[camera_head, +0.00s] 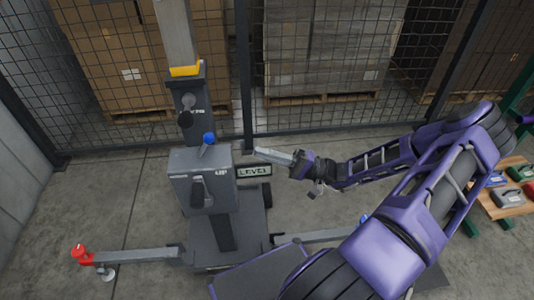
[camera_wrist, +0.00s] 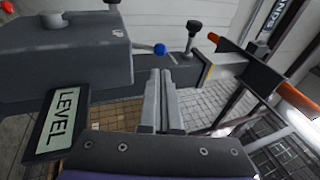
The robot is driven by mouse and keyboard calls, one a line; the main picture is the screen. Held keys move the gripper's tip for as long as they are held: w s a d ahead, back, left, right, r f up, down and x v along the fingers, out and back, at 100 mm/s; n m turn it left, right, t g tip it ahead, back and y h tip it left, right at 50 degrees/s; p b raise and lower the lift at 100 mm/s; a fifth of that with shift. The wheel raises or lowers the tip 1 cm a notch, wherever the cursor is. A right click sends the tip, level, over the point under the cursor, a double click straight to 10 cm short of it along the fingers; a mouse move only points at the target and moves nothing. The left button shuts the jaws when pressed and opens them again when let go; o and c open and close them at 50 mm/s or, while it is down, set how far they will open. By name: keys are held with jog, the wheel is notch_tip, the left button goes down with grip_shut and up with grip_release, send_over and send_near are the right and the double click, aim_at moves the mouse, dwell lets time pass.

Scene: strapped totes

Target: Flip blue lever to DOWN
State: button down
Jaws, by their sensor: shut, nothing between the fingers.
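The blue lever's round knob (camera_head: 209,138) sits on a short stem at the top of a grey control box (camera_head: 182,165), whose front shows the word UP. The stem rises from the box and tilts slightly right. The blue knob (camera_wrist: 160,49) also shows in the wrist view, just beyond my fingertips. My gripper (camera_head: 261,153) is to the right of the box, pointing left, with its fingers shut and empty. In the wrist view the shut fingers (camera_wrist: 163,78) point toward the knob and appear apart from it.
A LEVEL sign (camera_head: 255,171) is beside the box, below my gripper. A black handle (camera_head: 197,190) is on the box front, and a black knob (camera_head: 185,119) is on the mast. A red-topped foot (camera_head: 79,253) stands lower left. A mesh fence (camera_head: 330,50) runs behind.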

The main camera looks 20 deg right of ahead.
send_near(205, 146)
jog(key=w+a+r, duration=0.2)
jog(key=a+r, duration=0.1)
jog(key=shift+w+r, duration=0.3)
jog(key=shift+r, duration=0.1)
